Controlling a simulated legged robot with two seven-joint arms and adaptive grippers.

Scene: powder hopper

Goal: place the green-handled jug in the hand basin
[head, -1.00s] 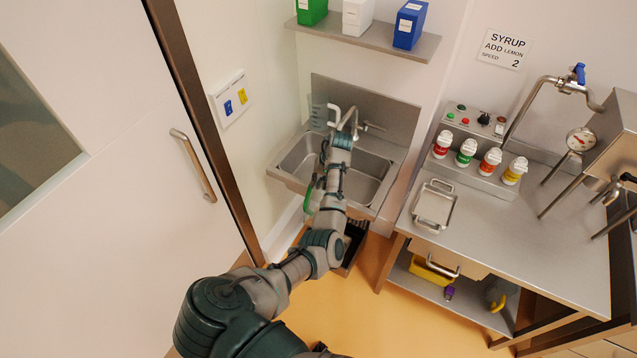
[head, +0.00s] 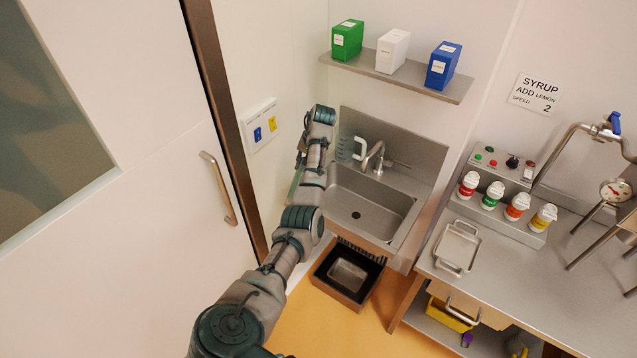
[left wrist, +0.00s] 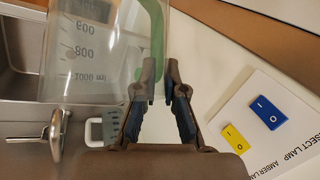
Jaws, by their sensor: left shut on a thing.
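My left gripper (left wrist: 161,82) is shut on the green handle (left wrist: 152,45) of a clear, graduated jug (left wrist: 95,50). In the left wrist view the jug body overlaps the basin's edge, so I cannot tell its height. In the head view, my arm hides most of the jug; a green sliver (head: 295,184) shows at the basin's left edge. The steel hand basin (head: 385,207) is empty inside where I can see it. My right gripper is not in view.
A clear jug with a white handle (head: 345,149) stands at the basin's back left, beside the tap (head: 373,157). A wall switch panel (head: 262,127) is close on the left. A shelf (head: 440,87) with boxes is above. A black bin (head: 350,272) stands below.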

